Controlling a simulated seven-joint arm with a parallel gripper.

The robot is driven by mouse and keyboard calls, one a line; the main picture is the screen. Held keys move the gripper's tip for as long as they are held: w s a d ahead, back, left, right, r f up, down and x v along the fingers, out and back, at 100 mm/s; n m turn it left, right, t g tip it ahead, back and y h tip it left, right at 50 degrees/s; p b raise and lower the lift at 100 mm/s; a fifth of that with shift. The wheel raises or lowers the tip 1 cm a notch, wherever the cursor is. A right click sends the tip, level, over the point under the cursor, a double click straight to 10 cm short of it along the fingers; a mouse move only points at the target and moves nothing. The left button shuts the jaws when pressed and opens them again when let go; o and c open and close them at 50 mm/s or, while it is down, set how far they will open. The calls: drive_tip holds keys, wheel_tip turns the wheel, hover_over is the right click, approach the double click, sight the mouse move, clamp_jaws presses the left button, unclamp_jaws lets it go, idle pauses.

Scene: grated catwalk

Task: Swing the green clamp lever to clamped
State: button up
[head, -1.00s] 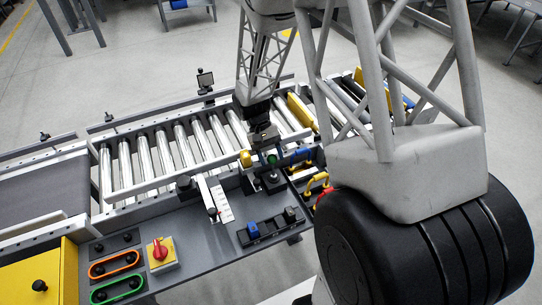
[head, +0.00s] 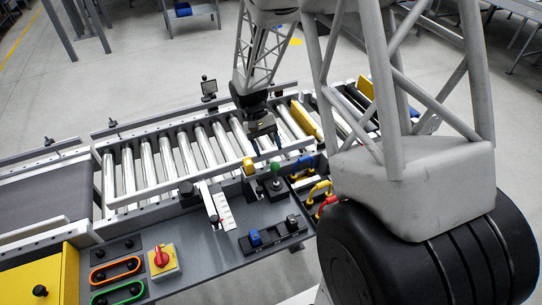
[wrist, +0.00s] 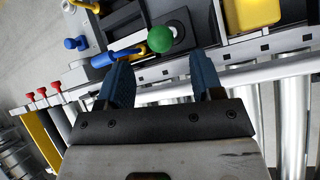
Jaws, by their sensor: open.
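The green ball knob (head: 275,168) of the lever stands upright on a dark base (head: 274,184) at the back edge of the grey panel, in front of the roller conveyor. In the wrist view the green knob (wrist: 162,38) shows just beyond the fingertips, between their lines. My gripper (head: 266,146) is above and behind the knob, apart from it. In the wrist view its two blue fingers (wrist: 160,68) are spread with nothing between them. The lever's shaft is mostly hidden under the knob in the wrist view.
A yellow block (head: 248,166) stands left of the knob. A blue handle (head: 303,162) lies close on its right. Yellow (head: 319,188) and red (head: 327,204) handles are further right. Conveyor rollers (head: 182,147) lie behind. The panel in front holds a red rotary switch (head: 161,256) and sliders.

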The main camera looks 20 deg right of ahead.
drive_tip(key=shift+v, duration=0.95)
